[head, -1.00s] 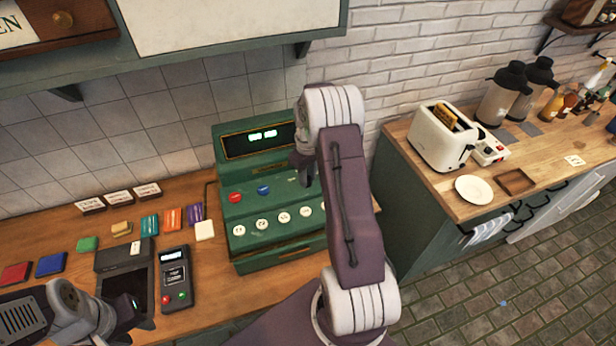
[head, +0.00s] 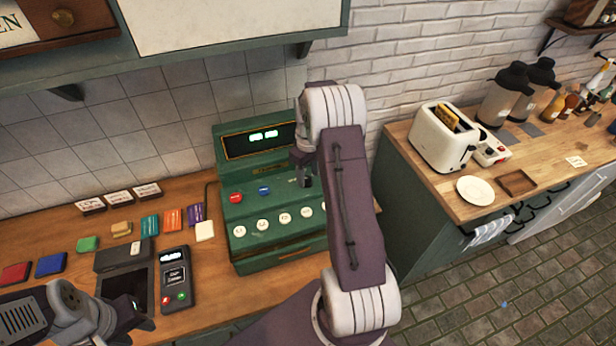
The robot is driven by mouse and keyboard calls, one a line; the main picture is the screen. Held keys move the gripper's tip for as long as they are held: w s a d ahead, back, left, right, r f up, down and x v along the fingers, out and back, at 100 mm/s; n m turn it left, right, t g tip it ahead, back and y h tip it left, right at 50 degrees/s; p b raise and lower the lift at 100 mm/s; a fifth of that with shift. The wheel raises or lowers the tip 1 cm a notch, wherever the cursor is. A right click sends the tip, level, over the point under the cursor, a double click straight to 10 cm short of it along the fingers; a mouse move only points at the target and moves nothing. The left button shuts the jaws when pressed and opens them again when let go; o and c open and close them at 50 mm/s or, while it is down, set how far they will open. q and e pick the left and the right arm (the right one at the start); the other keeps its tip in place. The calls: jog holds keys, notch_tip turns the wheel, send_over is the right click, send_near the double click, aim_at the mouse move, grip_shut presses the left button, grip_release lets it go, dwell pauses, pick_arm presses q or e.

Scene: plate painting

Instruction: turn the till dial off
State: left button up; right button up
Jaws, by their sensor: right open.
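The green till (head: 245,215) stands on the wooden counter, with a lit green display, a red button (head: 235,197), a blue button (head: 264,190) and a row of round white keys. My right gripper (head: 304,180) points down at the right part of the till's sloped face and is open. The arm hides the till's right end, and I cannot clearly make out the dial; it may be behind or under the gripper. My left gripper (head: 125,318) is low at the left, by the dark tray box, and its jaws are not clear.
A card reader (head: 175,280) and an open dark box (head: 123,257) stand left of the till, with several coloured blocks behind them. A toaster (head: 442,138) and a white plate (head: 475,190) are on the right counter.

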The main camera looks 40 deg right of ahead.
aim_at(308, 179)
notch_tip(308, 179, up, 7)
jog(key=shift+f+b, duration=0.1)
jog(key=shift+b, duration=0.7)
jog(key=shift+r, duration=0.6)
